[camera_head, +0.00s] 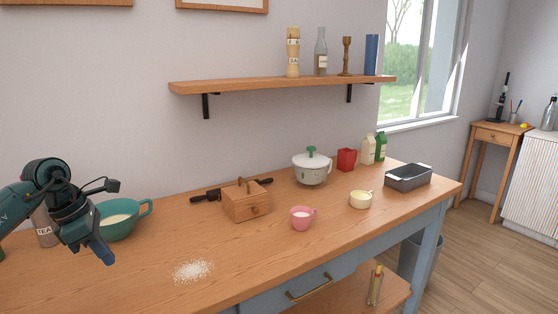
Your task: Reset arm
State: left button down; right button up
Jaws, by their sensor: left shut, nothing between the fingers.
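My left gripper (104,255) comes in from the left edge and hangs above the left part of the wooden counter (220,245). Its fingers point down and are closed together with nothing between them. It is just in front of a teal bowl (128,232) with pale contents, and the arm hides part of that bowl. A tin marked TEA (45,232) stands behind the arm, partly covered. My right gripper does not show.
White powder (192,271) lies on the counter. A wooden grinder box (246,202), a pink cup (301,220), a cream cup (360,201), a lidded white pot (312,172) and a grey pan (407,178) stand further right. A wall shelf (230,86) overhangs. The front middle is clear.

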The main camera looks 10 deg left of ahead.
pick_arm(q)
jog(key=d+f+h, duration=0.2)
jog(key=d, duration=0.3)
jog(key=d+f+h, duration=0.2)
jog(key=d, duration=0.3)
jog(key=d+f+h, duration=0.2)
jog(key=d, duration=0.4)
jog(key=shift+w+f+n+p, duration=0.25)
jog(key=shift+w+n+p, duration=0.05)
jog(key=shift+w, duration=0.1)
jog(key=s+d+n+t+h+p, duration=0.1)
jog(key=s+d+n+t+h, duration=0.3)
jog(key=d+n+h, duration=0.75)
jog(key=s+f+n+t+y, duration=0.2)
jog(key=s+f+n+y, duration=0.5)
jog(key=n, duration=0.8)
jog(key=s+f+n+t+y+p, duration=0.1)
jog(key=s+f+n+y, duration=0.7)
jog(key=n, duration=0.8)
notch_tip(320, 180, down, 2)
jog(key=shift+s+d+f+t+y+p, duration=0.15)
jog(key=shift+s+t+y+p, duration=0.15)
jog(key=shift+t+y, duration=0.7)
